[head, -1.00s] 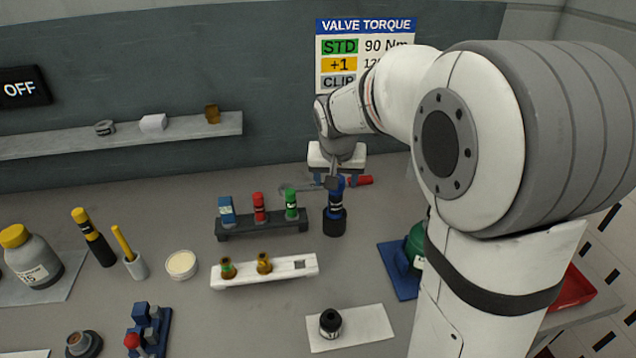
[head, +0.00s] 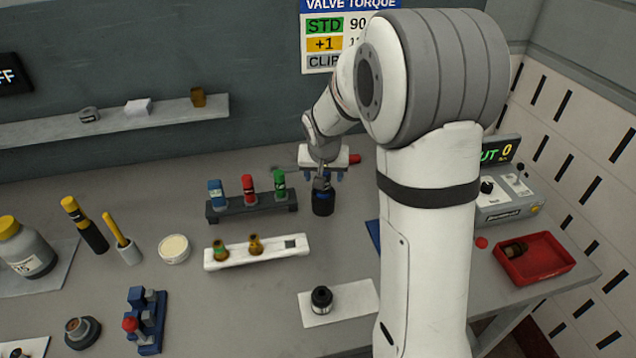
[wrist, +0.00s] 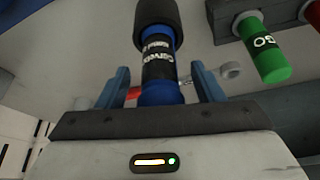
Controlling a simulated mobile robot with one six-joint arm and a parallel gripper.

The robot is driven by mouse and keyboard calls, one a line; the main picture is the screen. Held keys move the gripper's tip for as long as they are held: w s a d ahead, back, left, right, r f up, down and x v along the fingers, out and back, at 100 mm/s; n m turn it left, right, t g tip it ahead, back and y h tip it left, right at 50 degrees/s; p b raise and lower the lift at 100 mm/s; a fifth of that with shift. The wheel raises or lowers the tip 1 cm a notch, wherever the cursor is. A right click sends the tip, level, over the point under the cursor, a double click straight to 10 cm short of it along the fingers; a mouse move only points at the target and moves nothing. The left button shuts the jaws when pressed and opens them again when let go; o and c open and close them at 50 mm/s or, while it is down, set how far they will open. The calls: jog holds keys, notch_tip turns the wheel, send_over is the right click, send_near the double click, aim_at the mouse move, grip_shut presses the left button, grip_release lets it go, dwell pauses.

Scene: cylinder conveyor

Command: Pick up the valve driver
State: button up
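The valve driver (head: 322,204), blue with a dark lower end, stands upright on the bench behind the white block. In the wrist view the driver (wrist: 160,68) has a black band with white lettering and a wide dark end. My gripper (head: 323,178) is above and around its upper part, pointing down. In the wrist view the blue fingers of my gripper (wrist: 162,78) stand on either side of the driver, with a gap showing on both sides. The driver's top is hidden by the gripper body.
A dark rack (head: 250,210) with blue, red and green pieces stands close left of the driver. A white block (head: 225,263) with brass parts lies in front. A red tool (head: 354,159) lies behind. A red tray (head: 508,270) and control box (head: 508,207) are at right.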

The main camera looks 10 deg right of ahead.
grip_shut()
dwell(0.5)
